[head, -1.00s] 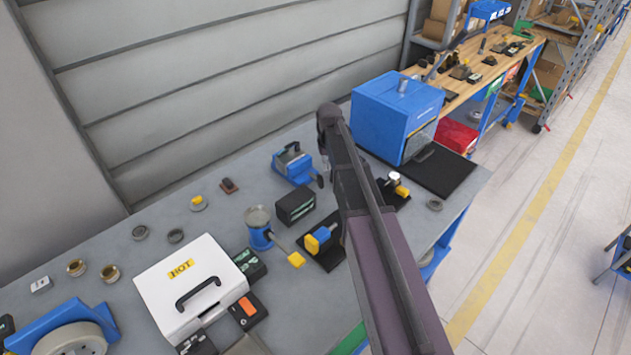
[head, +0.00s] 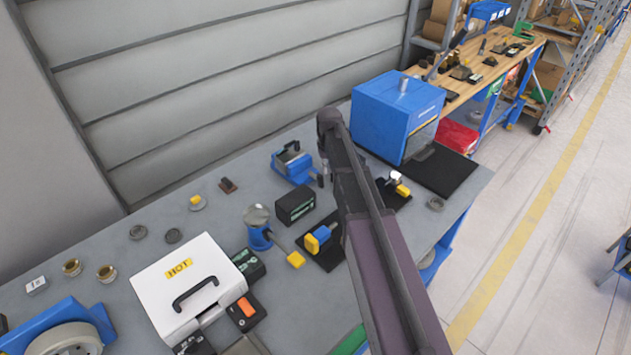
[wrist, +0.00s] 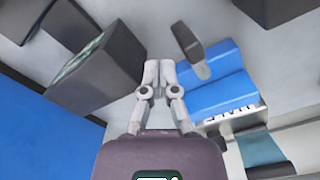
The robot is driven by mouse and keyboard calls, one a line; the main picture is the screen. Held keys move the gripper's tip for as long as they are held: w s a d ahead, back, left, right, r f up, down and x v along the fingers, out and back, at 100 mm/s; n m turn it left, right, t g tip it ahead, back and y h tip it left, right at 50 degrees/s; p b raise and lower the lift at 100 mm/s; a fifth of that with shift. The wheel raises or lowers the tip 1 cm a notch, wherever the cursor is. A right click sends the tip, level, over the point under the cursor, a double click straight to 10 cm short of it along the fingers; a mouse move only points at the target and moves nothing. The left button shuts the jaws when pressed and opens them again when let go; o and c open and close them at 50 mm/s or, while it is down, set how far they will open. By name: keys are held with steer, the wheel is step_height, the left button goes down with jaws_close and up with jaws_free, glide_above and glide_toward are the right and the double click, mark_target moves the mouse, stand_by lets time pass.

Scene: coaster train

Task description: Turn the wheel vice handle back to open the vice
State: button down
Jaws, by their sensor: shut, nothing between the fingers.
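The blue vice (head: 296,170) with grey jaws stands on the grey bench, near the wall and left of my arm in the head view. In the wrist view its blue body (wrist: 222,92) with a white label lies right of my fingers. Its dark handle (wrist: 187,42) shows just above and right of the fingertips, apart from them in the picture. My gripper (wrist: 158,66) is shut with its two fingertips together and nothing between them. In the head view the gripper is small and partly hidden by my arm, close to the handle side of the vice.
A black box (head: 295,205) stands close in front of the vice. A blue cabinet (head: 390,115) is right of my arm. A yellow-handled clamp (head: 318,238), a white HOT case (head: 190,290) and a blue wheel stand (head: 40,325) are nearer.

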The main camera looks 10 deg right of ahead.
mark_target(316, 176)
steer(key=shift+s+a+f, duration=0.1)
steer(key=shift+s+a, duration=0.6)
steer(key=shift+a, duration=0.35)
steer(key=shift+s+a, duration=0.7)
steer(key=shift+a, duration=0.35)
stand_by(1.5)
steer(key=shift+f+b, duration=0.45)
steer(key=shift+b, duration=0.05)
stand_by(0.4)
steer(key=shift+r, duration=0.15)
step_height(316, 176, up, 8)
steer(key=p, duration=0.8)
stand_by(0.4)
steer(key=s+d, duration=0.1)
steer(key=s, duration=0.9)
steer(key=s+d+f, duration=0.1)
steer(key=s+d, duration=0.1)
steer(key=s, duration=0.9)
steer(key=shift+s+d+m+b, duration=0.15)
steer(key=shift+d+m+b, duration=0.1)
steer(key=shift+m+b, duration=0.2)
steer(key=shift+f, duration=0.1)
